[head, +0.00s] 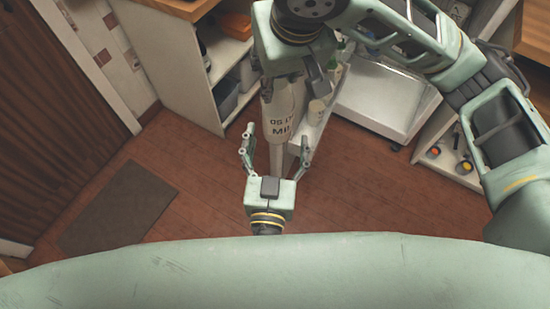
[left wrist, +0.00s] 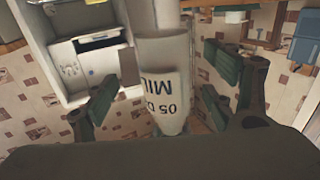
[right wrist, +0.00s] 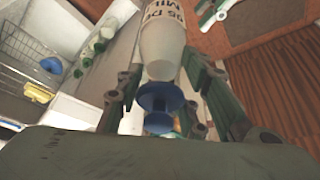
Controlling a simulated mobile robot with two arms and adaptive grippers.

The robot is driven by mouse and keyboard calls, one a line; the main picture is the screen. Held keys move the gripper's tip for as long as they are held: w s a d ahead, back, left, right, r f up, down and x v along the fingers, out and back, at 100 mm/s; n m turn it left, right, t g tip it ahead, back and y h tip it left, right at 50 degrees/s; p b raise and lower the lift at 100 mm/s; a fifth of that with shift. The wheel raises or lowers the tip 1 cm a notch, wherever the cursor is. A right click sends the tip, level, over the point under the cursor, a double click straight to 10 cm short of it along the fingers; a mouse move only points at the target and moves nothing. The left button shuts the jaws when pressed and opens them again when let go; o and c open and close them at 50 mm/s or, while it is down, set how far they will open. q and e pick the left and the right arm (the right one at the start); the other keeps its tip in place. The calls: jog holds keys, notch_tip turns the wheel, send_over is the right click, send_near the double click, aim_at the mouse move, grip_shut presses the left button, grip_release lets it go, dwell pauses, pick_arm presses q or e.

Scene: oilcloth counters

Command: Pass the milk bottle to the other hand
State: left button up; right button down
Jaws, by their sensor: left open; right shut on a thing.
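The milk bottle (head: 281,112) is white with dark lettering and hangs in the air at the middle of the head view. My right gripper (head: 297,78) is shut on its upper end. The right wrist view shows the bottle (right wrist: 162,42) with its blue cap (right wrist: 160,98) nearest the palm, between the fingers. My left gripper (head: 276,150) is open below the bottle, its fingers spread to either side of the bottle's lower end. In the left wrist view the bottle (left wrist: 163,100) stands between the open fingers; I cannot tell whether they touch it.
White shelves with goods stand at the back, with an orange item (head: 236,26) on one. A white tray-like unit (head: 380,97) stands behind on the right. A dark mat (head: 118,207) lies on the wooden floor at the left. The floor around my left gripper is clear.

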pick_arm(q)
jog(key=shift+w+d, duration=0.25)
jog(key=shift+w, duration=1.15)
jog(key=shift+w+d, duration=0.2)
jog(key=shift+w, duration=1.15)
pick_arm(e)
jog(key=shift+r, duration=0.1)
pick_arm(q)
jog(key=shift+c, duration=0.2)
jog(key=shift+s+d, duration=0.1)
jog(key=shift+d, duration=0.15)
grip_shut()
pick_arm(e)
jog(key=shift+a, duration=0.2)
pick_arm(q)
jog(key=shift+r, duration=0.15)
pick_arm(e)
jog(key=c, duration=1.4)
grip_release()
jog(key=o, duration=0.3)
jog(key=shift+d, duration=0.1)
pick_arm(q)
jog(key=shift+a, duration=0.15)
pick_arm(e)
jog(key=shift+d+r, duration=0.1)
